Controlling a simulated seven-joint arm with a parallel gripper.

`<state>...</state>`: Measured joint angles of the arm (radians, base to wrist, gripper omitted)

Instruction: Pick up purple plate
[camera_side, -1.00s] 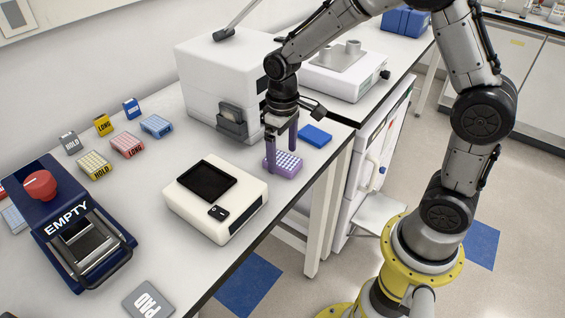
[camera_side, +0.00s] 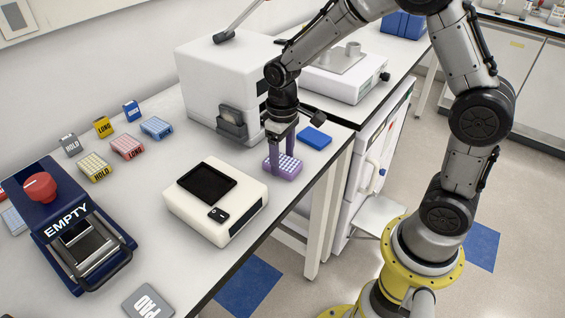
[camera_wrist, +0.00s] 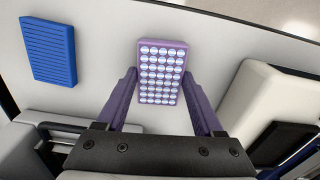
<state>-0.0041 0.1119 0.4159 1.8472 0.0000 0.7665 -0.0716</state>
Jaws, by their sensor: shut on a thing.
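The purple plate (camera_side: 284,169) with rows of pale wells sits at the right edge of the white bench in the side view. It also shows in the wrist view (camera_wrist: 161,72), between the two purple fingers. My gripper (camera_side: 282,158) points down over the plate, with a finger at each side of it. In the wrist view my gripper (camera_wrist: 162,95) is shut on the plate's sides. The plate looks level and at bench height; I cannot tell whether it touches the bench.
A blue block (camera_side: 314,137) lies just behind the plate, near the bench edge. A white device with a dark screen (camera_side: 216,199) stands in front left. A large white machine (camera_side: 222,84) stands behind. Several coloured plates and the navy EMPTY device (camera_side: 70,225) are at left.

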